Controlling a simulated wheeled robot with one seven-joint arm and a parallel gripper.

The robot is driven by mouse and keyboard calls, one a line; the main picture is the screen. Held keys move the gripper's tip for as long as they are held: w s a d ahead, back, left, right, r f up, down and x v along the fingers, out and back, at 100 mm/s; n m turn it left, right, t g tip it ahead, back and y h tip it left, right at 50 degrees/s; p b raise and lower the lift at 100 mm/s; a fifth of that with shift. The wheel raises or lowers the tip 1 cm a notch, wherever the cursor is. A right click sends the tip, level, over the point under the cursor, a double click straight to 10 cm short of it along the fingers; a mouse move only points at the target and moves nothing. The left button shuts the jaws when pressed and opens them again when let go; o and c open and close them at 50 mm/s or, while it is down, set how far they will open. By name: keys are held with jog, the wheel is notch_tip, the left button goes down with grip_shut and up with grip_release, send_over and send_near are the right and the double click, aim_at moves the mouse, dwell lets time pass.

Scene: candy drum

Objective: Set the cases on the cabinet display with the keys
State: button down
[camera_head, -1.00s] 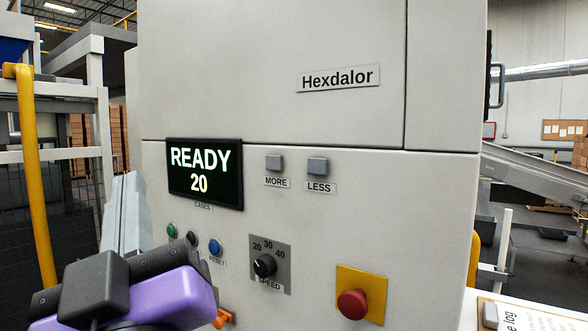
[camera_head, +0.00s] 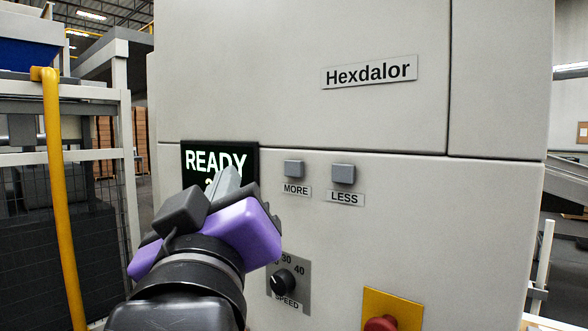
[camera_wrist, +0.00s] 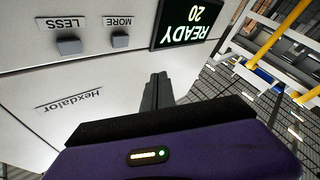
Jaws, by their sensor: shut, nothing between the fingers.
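The cabinet display (camera_head: 216,158) is a black screen reading READY, with its lower part hidden behind my gripper in the head view. In the wrist view the display (camera_wrist: 190,20) appears upside down and reads READY 20. The grey MORE key (camera_head: 294,168) and LESS key (camera_head: 344,174) sit right of the display. The wrist view shows both keys, MORE (camera_wrist: 120,39) and LESS (camera_wrist: 69,46). My gripper (camera_head: 228,180) is shut and empty, in front of the display and left of the MORE key. Its closed fingers (camera_wrist: 158,88) show in the wrist view.
Below the keys are a SPEED knob (camera_head: 283,282) and a red stop button (camera_head: 381,324) on a yellow plate. A yellow post (camera_head: 62,200) and mesh fencing stand at the left. The cabinet face around the keys is flat and clear.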

aim_at(284, 164)
jog(key=shift+w+d+p, duration=0.15)
jog(key=shift+w+d, duration=0.75)
jog(key=shift+w, duration=0.25)
jog(key=shift+w+d+p, duration=0.1)
jog(key=shift+w+d, duration=0.75)
jog(key=shift+w, duration=0.25)
jog(key=shift+w+d+p, duration=0.15)
jog(key=shift+w+d, duration=0.75)
jog(key=shift+w, duration=0.25)
jog(key=shift+w+d, duration=0.3)
jog(key=shift+w, duration=0.05)
jog(key=shift+w+d+p, duration=0.25)
jog(key=shift+w+p, duration=0.1)
dwell(0.6)
jog(key=shift+s+a, duration=0.5)
jog(key=shift+s, duration=0.15)
jog(key=shift+s+a, duration=0.8)
jog(key=shift+s, duration=0.2)
jog(key=shift+s+a, duration=0.75)
jog(key=shift+s, duration=0.25)
